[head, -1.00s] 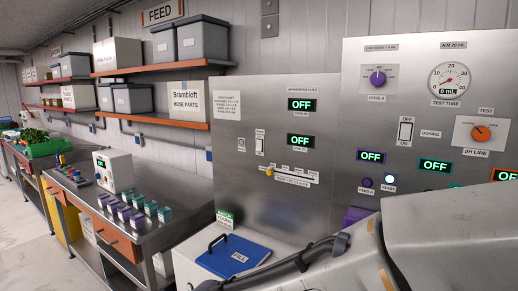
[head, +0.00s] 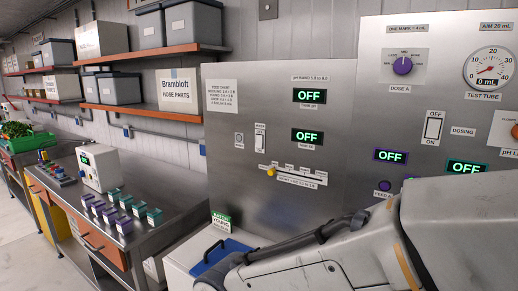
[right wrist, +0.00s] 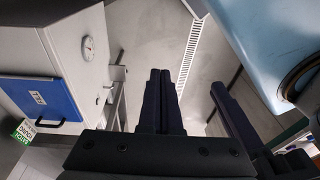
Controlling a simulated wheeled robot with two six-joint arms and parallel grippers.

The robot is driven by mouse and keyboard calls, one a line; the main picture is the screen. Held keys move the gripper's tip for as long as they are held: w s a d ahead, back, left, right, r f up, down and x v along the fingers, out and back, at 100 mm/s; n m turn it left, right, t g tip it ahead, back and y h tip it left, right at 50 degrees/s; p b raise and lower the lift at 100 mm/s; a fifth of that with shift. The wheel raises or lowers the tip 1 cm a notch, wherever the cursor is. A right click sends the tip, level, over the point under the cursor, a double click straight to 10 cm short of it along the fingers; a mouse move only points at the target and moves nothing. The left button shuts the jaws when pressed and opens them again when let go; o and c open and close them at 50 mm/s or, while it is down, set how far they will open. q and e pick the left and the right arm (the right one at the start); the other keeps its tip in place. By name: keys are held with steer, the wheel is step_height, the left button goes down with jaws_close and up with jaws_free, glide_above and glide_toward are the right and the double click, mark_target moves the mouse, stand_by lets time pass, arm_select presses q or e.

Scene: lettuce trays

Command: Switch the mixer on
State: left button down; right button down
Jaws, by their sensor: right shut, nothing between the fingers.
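A small white rocker switch (head: 260,137) sits on the left metal panel (head: 225,130), left of the lower OFF display. Its small label may read MIXER, but is too small to be sure, and its position cannot be read. A larger OFF/ON rocker (head: 433,127) labelled DOSING sits on the right panel. My right arm crosses the lower right of the head view, in front of the panels; its gripper is out of that picture. In the right wrist view my right gripper (right wrist: 160,76) is shut and empty, with grey floor beyond its tips. My left gripper is not in view.
A white tank with a blue lid (head: 212,257) stands below the panel, partly hidden by my arm. A yellow slider (head: 271,172) is under the switch. A steel bench (head: 165,200) with a white box (head: 98,167) and small coloured blocks stands left. Shelves hold boxes above.

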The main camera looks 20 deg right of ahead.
steer(key=w+d+r+n+t+y+p, duration=0.15)
steer(key=w+r+t, duration=0.25)
steer(key=w, duration=0.7)
steer(key=w+d+r+n+t+h+p, duration=0.1)
steer(key=w+r+n+t, duration=0.15)
steer(key=w, duration=0.75)
steer(key=w+d+r+n+t+h+p, duration=0.1)
steer(key=w+d+r+n+t+h, duration=0.2)
steer(key=w+d+r+t, duration=0.6)
steer(key=w+d+r+h, duration=0.1)
steer(key=w+d+r, duration=0.5)
steer(key=d, duration=0.3)
steer(key=shift+w+d+r+n+p, duration=0.3)
steer(key=shift+w+n+p, duration=0.1)
steer(key=shift+w, duration=0.45)
steer(key=shift+w, duration=0.1)
steer(key=p, duration=0.5)
glide_toward(256, 146)
steer(key=w+a, duration=0.2)
steer(key=w, duration=0.2)
steer(key=d, duration=0.1)
steer(key=w+d+f+p, duration=0.1)
steer(key=shift+w+d, duration=0.3)
steer(key=shift+w, duration=0.05)
